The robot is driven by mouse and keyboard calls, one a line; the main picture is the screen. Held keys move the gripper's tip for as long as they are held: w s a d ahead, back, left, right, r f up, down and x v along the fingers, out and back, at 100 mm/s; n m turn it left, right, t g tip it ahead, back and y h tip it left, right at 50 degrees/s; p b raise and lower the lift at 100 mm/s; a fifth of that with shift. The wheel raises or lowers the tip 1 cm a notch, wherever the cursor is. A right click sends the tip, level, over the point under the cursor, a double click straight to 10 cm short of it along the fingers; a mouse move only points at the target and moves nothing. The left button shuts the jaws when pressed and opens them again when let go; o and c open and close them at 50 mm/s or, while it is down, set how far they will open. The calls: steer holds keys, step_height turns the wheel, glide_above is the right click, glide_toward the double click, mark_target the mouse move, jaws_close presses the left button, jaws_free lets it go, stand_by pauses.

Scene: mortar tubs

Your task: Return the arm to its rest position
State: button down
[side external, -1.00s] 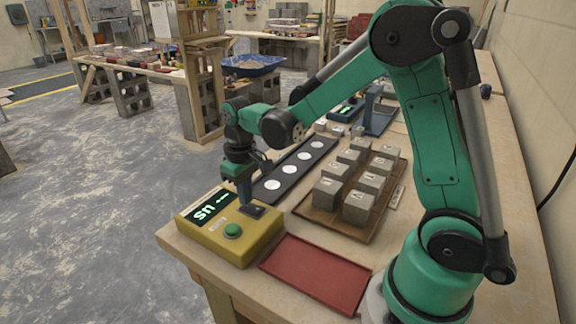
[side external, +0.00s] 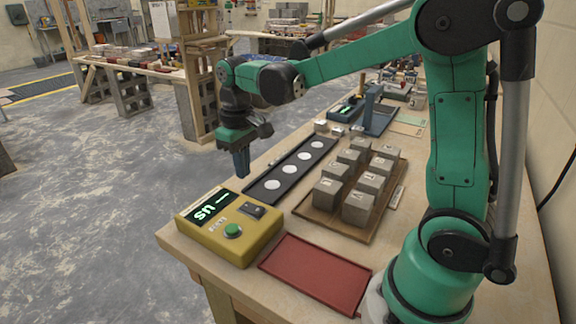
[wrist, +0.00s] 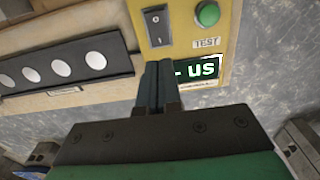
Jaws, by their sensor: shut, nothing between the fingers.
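My gripper (side external: 241,163) is shut and empty. It points down in the air beyond the yellow box, near the far left edge of the table, touching nothing that I can see. In the wrist view the shut fingers (wrist: 158,85) overlap the picture of the yellow tester box (wrist: 187,47). The yellow tester box (side external: 221,243) has a lit display (side external: 212,207), a black rocker switch (side external: 252,210) and a green button (side external: 232,230). The display shows a dash and "us" in the wrist view. A black strip with several white discs (side external: 264,188) lies beside the gripper.
A wooden tray (side external: 325,227) holds several lettered grey blocks (side external: 358,206). A red tray (side external: 310,268) lies empty at the table's near end. A blue stand (side external: 371,105) and small items are farther back. The air left of the table is free.

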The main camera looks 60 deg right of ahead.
steer(key=s+a+r+t, duration=0.2)
steer(key=s+a+t, duration=0.2)
steer(key=s+t, duration=0.3)
steer(key=shift+s, duration=0.45)
